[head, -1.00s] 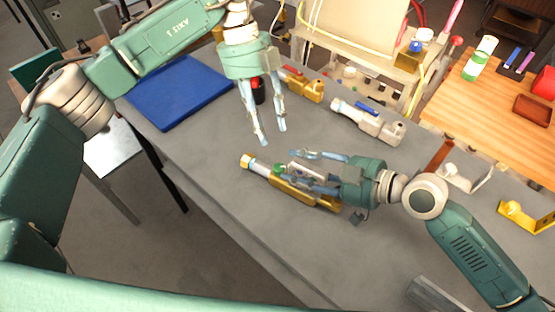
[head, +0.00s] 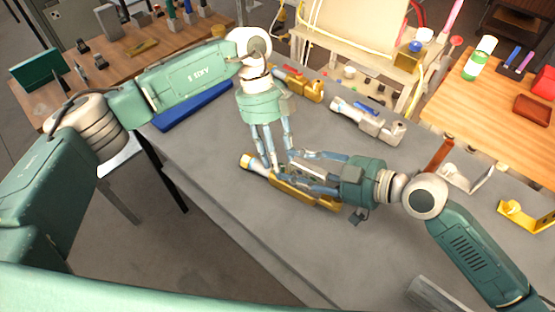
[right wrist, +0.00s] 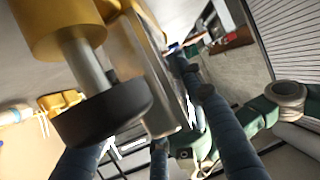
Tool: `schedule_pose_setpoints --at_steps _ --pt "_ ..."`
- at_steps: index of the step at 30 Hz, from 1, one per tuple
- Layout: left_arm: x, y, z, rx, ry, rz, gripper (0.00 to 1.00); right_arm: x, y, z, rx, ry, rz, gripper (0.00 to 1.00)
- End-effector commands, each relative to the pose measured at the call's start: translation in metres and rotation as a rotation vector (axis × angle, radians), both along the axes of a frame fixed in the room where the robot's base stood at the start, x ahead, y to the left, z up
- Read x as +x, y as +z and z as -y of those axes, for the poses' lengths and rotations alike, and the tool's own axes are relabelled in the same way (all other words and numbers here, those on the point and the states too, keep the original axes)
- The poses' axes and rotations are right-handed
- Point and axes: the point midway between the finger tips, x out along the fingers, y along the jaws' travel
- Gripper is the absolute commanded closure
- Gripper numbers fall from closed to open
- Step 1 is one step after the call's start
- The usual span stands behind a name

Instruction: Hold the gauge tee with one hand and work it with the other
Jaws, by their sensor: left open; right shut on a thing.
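In the right wrist view a brass cylinder (right wrist: 62,22), a dark round disc (right wrist: 100,112) and a flat metal piece (right wrist: 140,75) show close up. My left gripper (head: 280,162) is open, pointing down over the tee's left half. Its fingers hide part of the tee, and I cannot tell whether they touch it.
A brass fitting (head: 300,86) and a pale fitting with a blue lever (head: 372,121) lie further back on the grey bench (head: 215,185). A blue mat (head: 195,112) is at the bench's left. A wooden table (head: 470,115) stands at the right. The bench's front is mostly clear.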

Motion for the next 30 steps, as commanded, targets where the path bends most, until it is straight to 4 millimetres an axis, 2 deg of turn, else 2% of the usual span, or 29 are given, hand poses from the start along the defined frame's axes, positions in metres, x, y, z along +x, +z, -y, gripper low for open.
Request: schedule_pose_setpoints --at_steps 11,17,30 --pt "-0.0015 -0.0049 0.0014 0.000 -0.001 0.002 0.60 0.0010 0.0011 0.0003 0.001 -0.001 0.003 1.00" --pt "-0.0017 -0.0044 0.0018 -0.001 -0.001 0.001 1.00 0.0010 0.0012 0.0003 0.001 -0.001 0.003 1.00" --pt "-0.0034 -0.0030 0.0039 -0.008 0.075 0.000 1.00 0.0008 0.0010 -0.0002 0.002 -0.001 0.003 1.00"
